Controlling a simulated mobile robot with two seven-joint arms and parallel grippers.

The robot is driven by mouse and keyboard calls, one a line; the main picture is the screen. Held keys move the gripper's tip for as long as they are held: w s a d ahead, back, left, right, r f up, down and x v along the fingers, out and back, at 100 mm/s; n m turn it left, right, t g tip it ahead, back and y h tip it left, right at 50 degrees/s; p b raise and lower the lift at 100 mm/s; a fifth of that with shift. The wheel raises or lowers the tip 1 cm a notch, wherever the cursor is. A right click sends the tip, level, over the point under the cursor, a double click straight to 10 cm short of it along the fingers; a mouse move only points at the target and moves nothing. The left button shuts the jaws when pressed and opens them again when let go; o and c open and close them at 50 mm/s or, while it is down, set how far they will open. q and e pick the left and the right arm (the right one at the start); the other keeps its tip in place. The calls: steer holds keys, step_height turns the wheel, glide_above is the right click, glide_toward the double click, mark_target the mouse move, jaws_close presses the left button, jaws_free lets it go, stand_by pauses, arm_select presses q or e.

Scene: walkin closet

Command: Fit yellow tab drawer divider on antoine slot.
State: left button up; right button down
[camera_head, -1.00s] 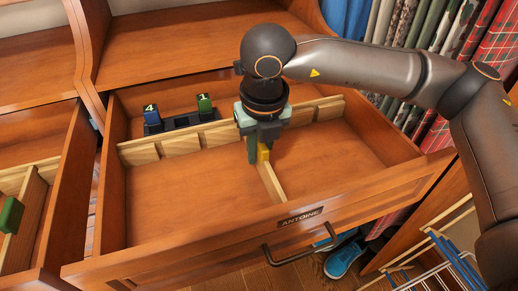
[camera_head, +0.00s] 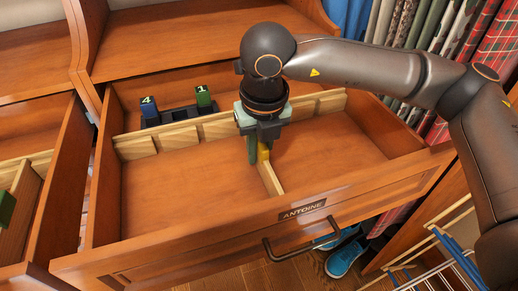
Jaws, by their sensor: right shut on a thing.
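The drawer labelled ANTOINE (camera_head: 302,210) is pulled open in the head view. A slotted wooden rail (camera_head: 180,134) runs across its inside. My right gripper (camera_head: 259,160) points down into the drawer and is shut on the yellow tab of the drawer divider (camera_head: 270,180). The divider is a light wood strip running from under the gripper toward the drawer's front wall. The gripper hides its far end, so I cannot tell whether that end sits in a rail slot. My left gripper is not in view.
Behind the rail stands a dark holder (camera_head: 178,117) with a blue tab marked 4 (camera_head: 149,107) and a green tab marked 1 (camera_head: 203,96). Another open drawer with a green tab (camera_head: 5,208) is at left. Hanging clothes (camera_head: 450,45) are at right.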

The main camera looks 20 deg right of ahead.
steer(key=c, duration=0.7)
jaws_free()
steer(key=shift+c, duration=0.2)
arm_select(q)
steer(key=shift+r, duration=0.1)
arm_select(e)
steer(key=shift+r, duration=0.1)
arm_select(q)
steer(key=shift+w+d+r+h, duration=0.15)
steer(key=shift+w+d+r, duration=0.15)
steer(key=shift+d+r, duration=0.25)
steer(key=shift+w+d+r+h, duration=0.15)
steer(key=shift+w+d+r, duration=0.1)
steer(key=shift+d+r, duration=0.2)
arm_select(e)
steer(key=r, duration=0.4)
steer(key=s+r, duration=0.1)
steer(key=r, duration=0.3)
steer(key=s+r, duration=0.1)
steer(key=r, duration=0.3)
steer(key=shift+r, duration=0.15)
